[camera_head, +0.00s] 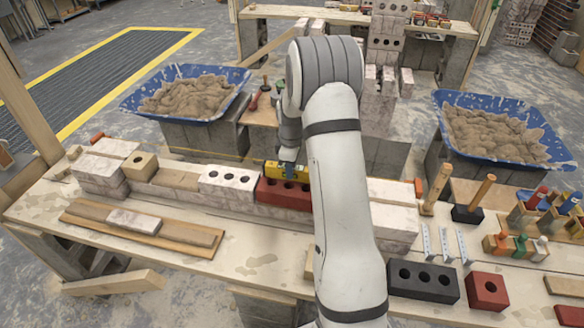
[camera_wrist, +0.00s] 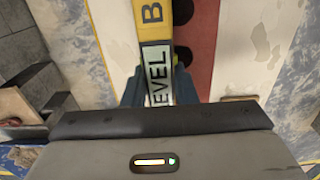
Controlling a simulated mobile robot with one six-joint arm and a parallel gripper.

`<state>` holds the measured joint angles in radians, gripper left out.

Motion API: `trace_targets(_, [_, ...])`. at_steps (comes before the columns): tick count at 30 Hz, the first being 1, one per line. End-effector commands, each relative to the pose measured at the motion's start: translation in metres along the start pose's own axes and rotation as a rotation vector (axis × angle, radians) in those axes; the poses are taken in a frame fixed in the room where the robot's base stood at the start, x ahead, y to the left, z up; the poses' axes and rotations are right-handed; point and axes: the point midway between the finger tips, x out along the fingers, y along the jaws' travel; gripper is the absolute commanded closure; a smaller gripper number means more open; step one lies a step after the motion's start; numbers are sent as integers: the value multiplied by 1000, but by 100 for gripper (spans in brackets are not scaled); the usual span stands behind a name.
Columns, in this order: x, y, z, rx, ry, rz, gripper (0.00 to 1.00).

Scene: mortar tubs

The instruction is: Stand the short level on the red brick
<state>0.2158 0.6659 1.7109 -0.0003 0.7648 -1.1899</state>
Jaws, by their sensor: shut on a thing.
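The short level (camera_head: 271,169) is yellow, and its label shows large in the wrist view (camera_wrist: 156,62). My gripper (camera_head: 289,160) is shut on it; in the wrist view the blue fingers (camera_wrist: 155,88) sit on either side of the label. The red brick (camera_head: 283,195), with dark holes, lies in the row of bricks on the bench. Its top (camera_wrist: 205,45) shows just right of the level in the wrist view. The level is over or along the brick's far side; I cannot tell whether they touch. My arm hides part of the row to the right.
A whitish holed brick (camera_head: 228,185) adjoins the red brick on the left. Blue mortar tubs (camera_head: 207,112) (camera_head: 478,155) stand behind the bench. Another red brick (camera_head: 487,291) and a black brick (camera_head: 423,281) lie front right. A plank (camera_head: 165,238) lies front left.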

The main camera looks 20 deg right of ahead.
Motion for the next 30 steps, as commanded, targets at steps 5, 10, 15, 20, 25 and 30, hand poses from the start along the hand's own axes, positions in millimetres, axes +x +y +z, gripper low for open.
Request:
trace_targets(5, [3,0,0,-1,0,0,100])
trace_targets(10, [5,0,-1,-1,0,0,100])
trace_targets(15, [6,0,-1,-1,0,1,72])
trace_targets(20, [6,0,-1,-2,0,0,58])
trace_targets(25, [6,0,-1,-2,0,0,49])
trace_targets(30, [5,-1,-1,-2,0,0,49])
